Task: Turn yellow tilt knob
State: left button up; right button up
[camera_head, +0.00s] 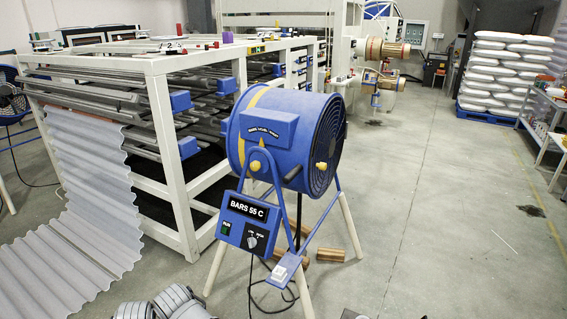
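A blue drum-shaped fan heater (297,135) with a yellow band stands on a stand with pale legs in the middle of the head view. A yellow knob (321,166) sticks out on the right side of its drum. Neither gripper shows clearly. Only grey rounded parts, seemingly of my arm, show at the bottom edge.
A white rack (166,150) with metal bars stands close behind the fan at left. A grey corrugated sheet (85,200) drapes from it to the floor. Wooden rolls (330,255) and a cable lie around the fan's legs. The floor (440,230) at right is mostly clear.

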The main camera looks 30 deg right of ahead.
aim_at(256, 165)
jog(key=i+l+z, duration=0.15)
jog(key=z, duration=0.3)
jog(key=i+z, duration=0.6)
jog(key=z, duration=0.3)
jog(key=u, duration=0.1)
jog(key=i, duration=0.05)
